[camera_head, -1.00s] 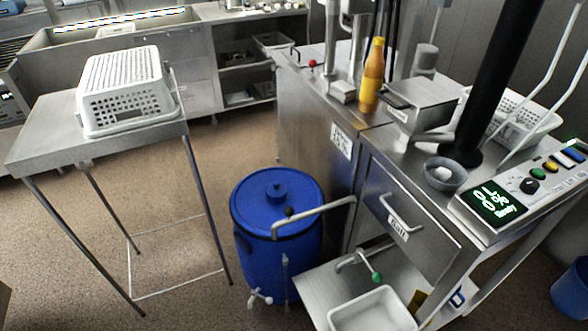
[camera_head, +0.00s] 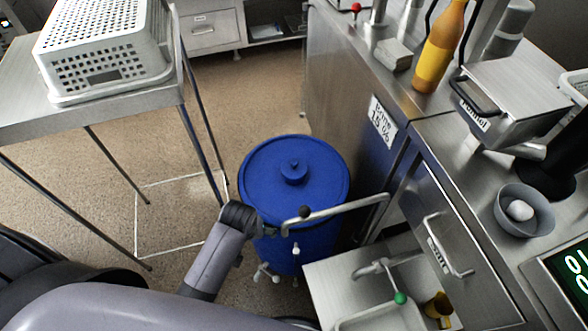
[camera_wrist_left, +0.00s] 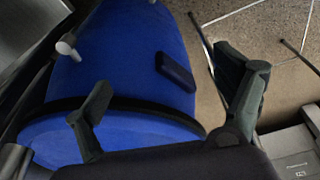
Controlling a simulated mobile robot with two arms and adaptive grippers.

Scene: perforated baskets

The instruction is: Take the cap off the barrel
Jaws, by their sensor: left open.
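The blue barrel (camera_head: 322,250) stands upright on the floor, between the side table and the steel machine. Its round blue cap (camera_head: 262,170) is on top, with a small raised knob in the middle. My left gripper (camera_head: 258,218) is at the barrel's near left edge, just below the cap rim in the picture; its fingertips are hard to make out there. In the left wrist view the open fingers (camera_wrist_left: 172,95) are spread, with nothing between them but the barrel wall (camera_wrist_left: 130,55) and dark rim behind. Part of the cap (camera_wrist_left: 115,128) shows below the rim. My right gripper is not in view.
A metal pipe handle (camera_head: 345,208) with a black knob reaches across the barrel's near right side. A white perforated basket (camera_head: 105,50) lies upside down on the side table (camera_head: 190,88). The steel machine (camera_head: 340,80) stands close right.

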